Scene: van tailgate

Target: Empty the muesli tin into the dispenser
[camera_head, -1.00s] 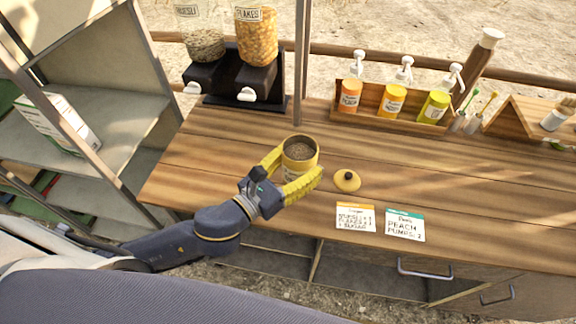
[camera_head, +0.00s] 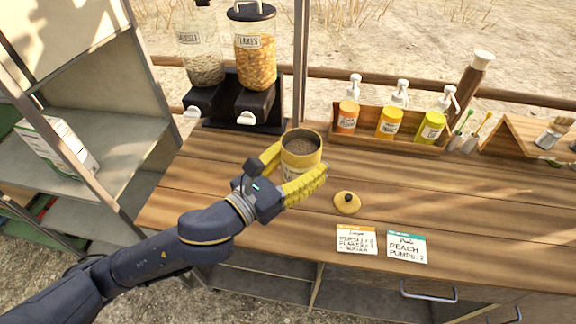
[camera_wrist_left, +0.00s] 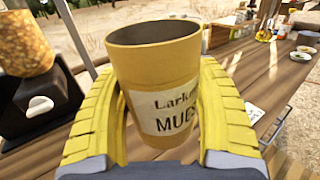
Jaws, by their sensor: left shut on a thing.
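The yellow muesli tin (camera_head: 300,160) is open at the top, with brown contents showing inside. My left gripper (camera_head: 290,176) is shut on the tin, its yellow fingers on both sides, and holds it close to upright over the counter. The tin and part of its label also show in the left wrist view (camera_wrist_left: 155,80). The muesli dispenser (camera_head: 203,62) stands at the back left, partly filled, next to the flakes dispenser (camera_head: 254,60). The tin's yellow lid (camera_head: 347,202) lies on the counter to the right. My right gripper is not in view.
Two cards (camera_head: 357,239) lie near the front edge of the wooden counter (camera_head: 450,200). A rack with several pump bottles (camera_head: 390,122) stands at the back. A thin post (camera_head: 301,60) rises right of the dispensers. Shelves (camera_head: 100,145) stand at the left.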

